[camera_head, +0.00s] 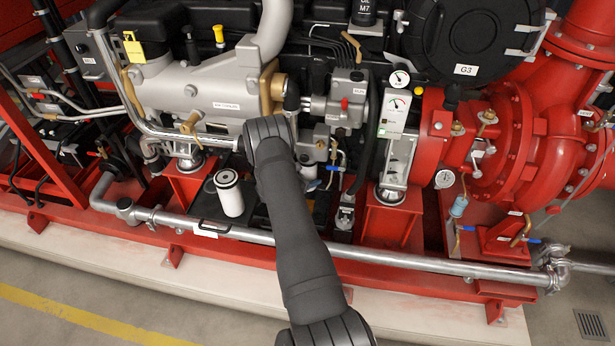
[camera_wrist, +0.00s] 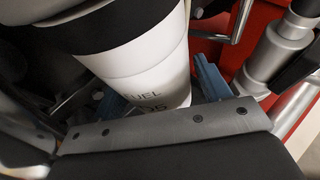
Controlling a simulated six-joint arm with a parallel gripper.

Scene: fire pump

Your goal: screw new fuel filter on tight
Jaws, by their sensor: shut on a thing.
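A white cylindrical filter (camera_wrist: 150,70), marked FUEL and with a black band at its upper end, sits between the blue fingertips of my gripper (camera_wrist: 160,95) in the wrist view. My gripper is shut on its white body. Whether its upper end touches a mount is not clear. In the head view my dark arm covers the gripper and this filter, in front of the engine. Another white filter (camera_head: 230,196) with a dark-rimmed top stands upright in the head view, left of my arm, apart from the gripper.
A black tray (camera_head: 207,230) lies under the standing filter. A silver pipe (camera_head: 400,262) and red frame run along the front. The engine block (camera_head: 225,100) is behind my wrist, with hoses and brackets close by. The concrete floor at front left is clear.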

